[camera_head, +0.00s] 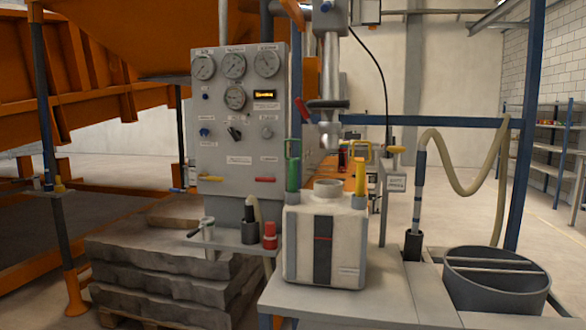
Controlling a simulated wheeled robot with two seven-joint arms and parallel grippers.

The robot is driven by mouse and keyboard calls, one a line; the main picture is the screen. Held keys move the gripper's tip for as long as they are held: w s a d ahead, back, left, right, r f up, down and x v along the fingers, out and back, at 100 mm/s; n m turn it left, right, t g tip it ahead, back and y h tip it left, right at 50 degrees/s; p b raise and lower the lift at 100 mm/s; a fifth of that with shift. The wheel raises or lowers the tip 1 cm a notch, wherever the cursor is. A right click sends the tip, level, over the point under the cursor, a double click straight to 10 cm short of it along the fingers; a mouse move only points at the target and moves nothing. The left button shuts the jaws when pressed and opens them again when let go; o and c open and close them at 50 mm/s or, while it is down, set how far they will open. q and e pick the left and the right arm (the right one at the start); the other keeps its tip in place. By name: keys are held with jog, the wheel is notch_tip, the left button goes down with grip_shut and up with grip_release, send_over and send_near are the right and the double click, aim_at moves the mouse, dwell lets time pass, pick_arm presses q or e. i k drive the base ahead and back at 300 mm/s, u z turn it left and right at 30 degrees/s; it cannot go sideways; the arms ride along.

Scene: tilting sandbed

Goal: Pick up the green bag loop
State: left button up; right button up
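Neither of my grippers shows in the head view.
The container stands on a grey bench (400,290). A gauge panel (238,120) rises behind it. A black cylinder (250,224) and red cylinder (269,235) stand on a small shelf. A grey tub (495,280) with crossbars and a hose (465,185) are at right.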

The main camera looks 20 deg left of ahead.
aim_at(292, 162)
jog(key=u, duration=0.6)
jog(key=i, duration=0.6)
jog(key=u, duration=0.35)
